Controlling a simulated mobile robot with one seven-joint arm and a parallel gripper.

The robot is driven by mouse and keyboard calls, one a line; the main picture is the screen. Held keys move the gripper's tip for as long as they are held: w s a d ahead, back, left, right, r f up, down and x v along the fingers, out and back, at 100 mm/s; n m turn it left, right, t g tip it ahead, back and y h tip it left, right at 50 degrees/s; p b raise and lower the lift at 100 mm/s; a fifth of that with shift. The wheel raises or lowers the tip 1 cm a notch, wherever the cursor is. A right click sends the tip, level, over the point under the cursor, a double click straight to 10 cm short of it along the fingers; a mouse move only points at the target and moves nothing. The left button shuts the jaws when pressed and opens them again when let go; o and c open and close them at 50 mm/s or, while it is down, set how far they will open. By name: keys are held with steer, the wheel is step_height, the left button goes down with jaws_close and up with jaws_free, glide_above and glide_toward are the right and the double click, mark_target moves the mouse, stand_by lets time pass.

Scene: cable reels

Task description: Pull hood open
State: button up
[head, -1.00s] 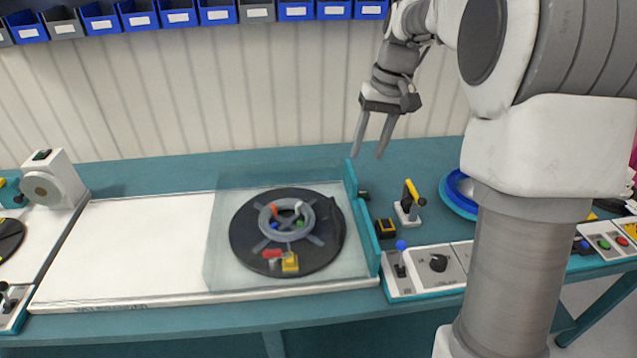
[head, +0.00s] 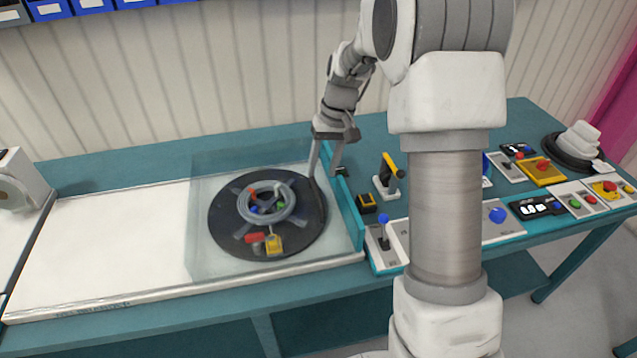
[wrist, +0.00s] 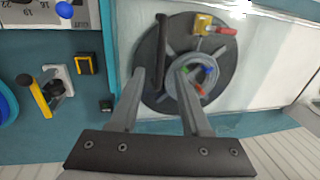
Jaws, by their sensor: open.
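The hood (head: 207,240) is a clear box over a black reel disc (head: 225,222), next to a teal end panel (head: 346,215) on its right. The reel also shows in the wrist view (wrist: 227,50). A dark bar (wrist: 160,45), which looks like the hood's handle, runs across the reel's edge in the wrist view. My gripper (head: 323,172) is open and empty, pointing down at the hood's back right. In the wrist view, the bar lies between my fingertips (wrist: 161,72). I cannot tell whether they reach down around it or touch it.
A white bed (head: 110,235) lies clear left of the hood. Right of the panel stand a yellow-handled lever (head: 390,170), a small black and yellow block (head: 366,203) and a blue-knobbed joystick (head: 384,235). Several button boxes (head: 545,172) sit farther right.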

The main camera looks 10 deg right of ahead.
mark_target(317, 189)
steer(key=f, duration=0.2)
steer(key=a+f, duration=0.1)
steer(key=f, duration=0.2)
jaws_close()
stand_by(1.4)
